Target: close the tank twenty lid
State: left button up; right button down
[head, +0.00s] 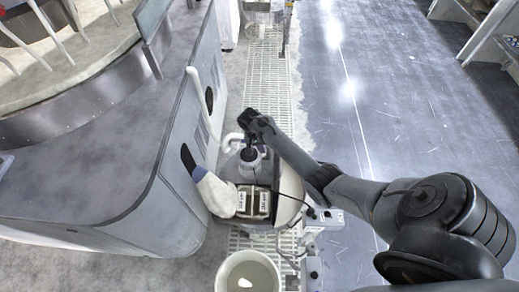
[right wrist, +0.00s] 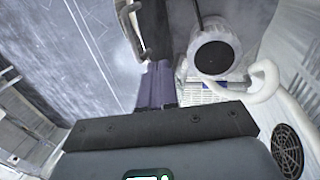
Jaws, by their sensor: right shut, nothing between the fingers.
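My right gripper (head: 248,119) is shut and empty. It hangs over the far end of a small rounded tank (head: 289,207) standing beside the grey machine. In the right wrist view its fingers (right wrist: 157,86) show as a narrow purplish pair above the dark bar of the gripper body. A white-collared round part with a dark top (head: 250,155) stands close below the gripper; it also shows in the right wrist view (right wrist: 213,52). Two small labelled plates (head: 253,202) sit on the tank. I cannot make out tank twenty's number or its lid clearly. My left gripper is not in view.
A bent white pipe (head: 231,140) stands beside the gripper, and shows in the right wrist view (right wrist: 265,82). The grey machine (head: 104,160) fills the left. A white bucket (head: 247,273) stands in front. Open floor (head: 390,100) lies to the right.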

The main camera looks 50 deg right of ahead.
jog(key=s+d+f+b, duration=0.3)
jog(key=s+f, duration=0.2)
jog(key=f, duration=0.4)
jog(key=shift+s+d+f, duration=0.15)
jog(key=shift+s+f, duration=0.05)
jog(key=shift+f, duration=0.2)
